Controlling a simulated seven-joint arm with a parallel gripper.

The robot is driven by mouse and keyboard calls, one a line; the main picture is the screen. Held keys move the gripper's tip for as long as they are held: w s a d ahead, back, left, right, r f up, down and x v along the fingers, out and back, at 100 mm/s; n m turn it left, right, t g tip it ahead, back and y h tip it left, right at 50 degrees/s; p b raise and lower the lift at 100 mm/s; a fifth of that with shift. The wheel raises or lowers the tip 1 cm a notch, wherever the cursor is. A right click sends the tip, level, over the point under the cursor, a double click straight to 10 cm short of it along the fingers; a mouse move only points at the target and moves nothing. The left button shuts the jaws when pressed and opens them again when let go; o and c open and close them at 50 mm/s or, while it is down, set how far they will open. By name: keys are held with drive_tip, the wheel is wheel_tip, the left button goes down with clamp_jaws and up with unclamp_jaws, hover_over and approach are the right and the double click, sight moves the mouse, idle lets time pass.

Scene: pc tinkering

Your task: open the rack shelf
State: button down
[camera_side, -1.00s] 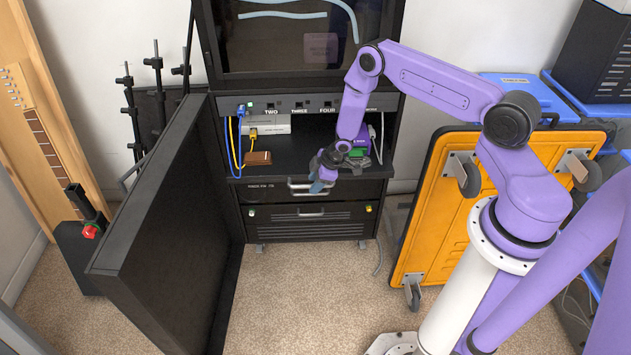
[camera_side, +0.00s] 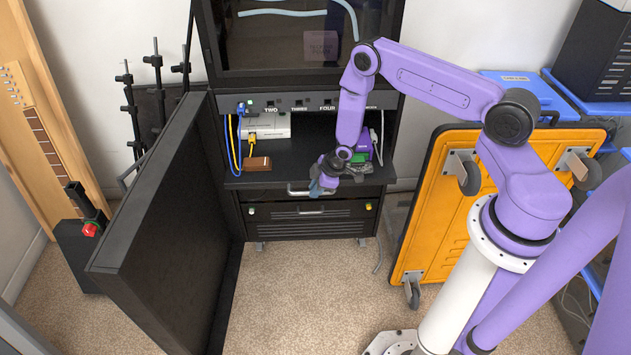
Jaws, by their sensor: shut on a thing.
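The rack shelf (camera_side: 290,178) is a black sliding shelf in the black rack cabinet, standing out past the drawer front below it. My gripper (camera_side: 321,187) is at the shelf's front edge, right of the middle, and is shut on it. The exact contact is too small to see clearly. A white box (camera_side: 268,133), a brown block (camera_side: 257,164) and a purple and green device (camera_side: 362,150) sit on the shelf. My wrist hides part of the shelf's right side.
The cabinet's black door (camera_side: 160,225) stands open on the left. Below the shelf is a black drawer (camera_side: 312,228) with a handle. Blue and yellow cables (camera_side: 236,150) hang at the shelf's left. An orange wheeled cart (camera_side: 440,215) stands right. The carpet in front is clear.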

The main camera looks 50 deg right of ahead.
drive_tip(key=s+a, duration=1.2)
drive_tip(key=shift+s+a, duration=0.25)
drive_tip(key=shift+s, duration=0.05)
drive_tip(key=c, duration=1.1)
unclamp_jaws()
drive_tip(key=v, duration=1.7)
drive_tip(key=shift+r, duration=0.2)
drive_tip(key=s+a+r+n+g, duration=0.1)
drive_tip(key=s+a+r+g, duration=0.35)
drive_tip(key=r, duration=0.75)
drive_tip(key=s+d+r+n+h, duration=0.1)
drive_tip(key=s+d+r, duration=0.3)
drive_tip(key=s+r, duration=0.6)
drive_tip(key=shift+s+d+r+n, duration=0.2)
drive_tip(key=shift+s+d+n, duration=0.15)
drive_tip(key=shift+n, duration=0.15)
